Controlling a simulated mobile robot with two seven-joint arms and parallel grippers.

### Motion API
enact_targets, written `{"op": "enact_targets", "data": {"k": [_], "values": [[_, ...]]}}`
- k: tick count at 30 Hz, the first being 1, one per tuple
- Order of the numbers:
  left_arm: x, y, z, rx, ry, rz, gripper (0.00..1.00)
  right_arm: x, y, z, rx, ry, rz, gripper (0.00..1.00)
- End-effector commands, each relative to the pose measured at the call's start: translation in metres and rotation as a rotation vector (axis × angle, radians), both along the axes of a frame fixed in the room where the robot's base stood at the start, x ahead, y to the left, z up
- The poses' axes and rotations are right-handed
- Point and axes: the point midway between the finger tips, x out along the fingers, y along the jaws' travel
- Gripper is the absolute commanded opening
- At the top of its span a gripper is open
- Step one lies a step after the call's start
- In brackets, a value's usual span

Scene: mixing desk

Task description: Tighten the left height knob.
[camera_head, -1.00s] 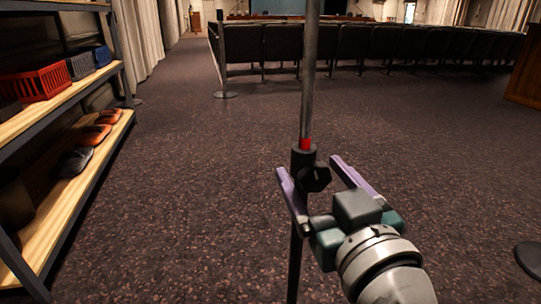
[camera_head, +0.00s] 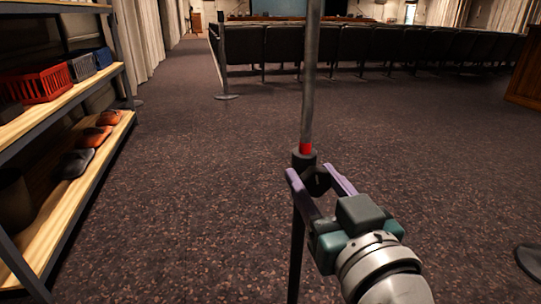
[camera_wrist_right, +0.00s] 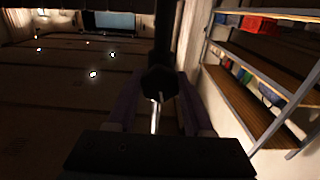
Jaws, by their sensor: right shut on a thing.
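The height knob (camera_head: 316,181) is a dark, lobed knob on the black collar (camera_head: 303,158) of an upright metal stand. A red band (camera_head: 305,148) sits just above the collar. My right gripper (camera_head: 312,172) is shut on the knob, one purple finger on each side, and its fingers partly hide it in the head view. In the right wrist view the knob (camera_wrist_right: 159,84) lies between the two fingers (camera_wrist_right: 157,95), with the dark pole behind it. My left gripper is not in view.
A shelf unit (camera_head: 112,70) with baskets and shoes stands at the left. Rows of dark chairs (camera_head: 350,45) are at the back. A round dark base (camera_head: 531,259) lies at the right edge. The carpet around the stand is clear.

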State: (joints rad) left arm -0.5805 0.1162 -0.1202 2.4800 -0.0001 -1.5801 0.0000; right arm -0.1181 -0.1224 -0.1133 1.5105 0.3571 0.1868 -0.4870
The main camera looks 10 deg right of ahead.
Motion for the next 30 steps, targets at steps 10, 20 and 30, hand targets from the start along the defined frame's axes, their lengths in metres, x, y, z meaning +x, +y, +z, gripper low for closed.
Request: {"op": "enact_targets", "data": {"k": [10, 20, 30], "values": [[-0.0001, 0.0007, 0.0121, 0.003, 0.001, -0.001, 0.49, 0.0, -0.0001, 0.0002, 0.245, 0.01, 0.0, 0.0], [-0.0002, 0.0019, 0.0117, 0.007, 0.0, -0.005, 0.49, 0.0, -0.0001, 0.0001, 0.243, 0.009, 0.0, 0.66], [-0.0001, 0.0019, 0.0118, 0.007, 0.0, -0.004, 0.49, -0.0001, 0.0, 0.0, 0.241, 0.01, 0.0, 0.81]]}}
